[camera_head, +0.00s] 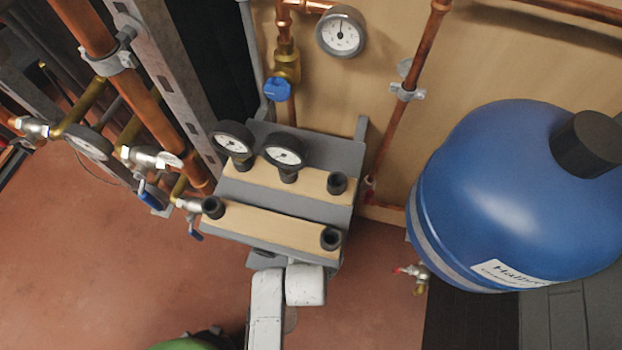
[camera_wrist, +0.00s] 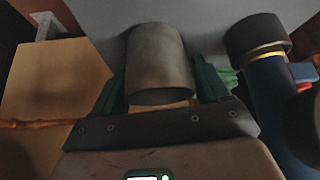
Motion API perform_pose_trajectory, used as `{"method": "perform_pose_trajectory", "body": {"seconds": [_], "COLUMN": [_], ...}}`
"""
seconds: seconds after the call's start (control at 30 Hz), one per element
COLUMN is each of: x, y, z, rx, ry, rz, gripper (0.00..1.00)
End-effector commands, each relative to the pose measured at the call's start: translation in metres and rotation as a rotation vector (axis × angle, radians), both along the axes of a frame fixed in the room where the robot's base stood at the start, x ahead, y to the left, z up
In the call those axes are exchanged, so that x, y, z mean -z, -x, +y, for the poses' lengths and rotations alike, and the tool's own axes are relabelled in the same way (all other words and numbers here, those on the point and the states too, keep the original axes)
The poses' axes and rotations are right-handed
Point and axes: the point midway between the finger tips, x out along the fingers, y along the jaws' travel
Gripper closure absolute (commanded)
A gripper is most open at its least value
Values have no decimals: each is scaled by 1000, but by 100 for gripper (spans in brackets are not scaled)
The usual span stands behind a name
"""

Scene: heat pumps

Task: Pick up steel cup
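The steel cup (camera_wrist: 157,58) is a dull grey cylinder in the upper middle of the wrist view, with its rim towards the camera. My gripper (camera_wrist: 165,88) has green fingers, one on each side of the cup. The cup lies between the fingers and covers part of them. I cannot tell whether the fingers touch its sides or stand a little apart. In the camera_head view neither the cup nor the gripper shows; only white links of my arm show, running under the grey and tan fixture.
The grey and tan fixture (camera_head: 275,208) with dials stands over my arm in the camera_head view. A large blue tank (camera_head: 500,190) is at right, copper pipes (camera_head: 410,90) behind. In the wrist view, a dark blue cylinder (camera_wrist: 262,80) stands close right. Red floor (camera_head: 90,270) is open at left.

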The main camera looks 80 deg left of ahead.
Motion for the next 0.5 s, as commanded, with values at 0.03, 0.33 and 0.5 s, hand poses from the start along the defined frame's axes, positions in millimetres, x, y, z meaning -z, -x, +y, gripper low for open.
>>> {"method": "perform_pose_trajectory", "body": {"seconds": [0.03, 0.33, 0.5], "x": [0, 0, 0], "y": [0, 0, 0], "z": [0, 0, 0], "rx": [0, 0, 0], "ry": [0, 0, 0], "rz": [0, 0, 0], "gripper": [30, 59, 65]}}
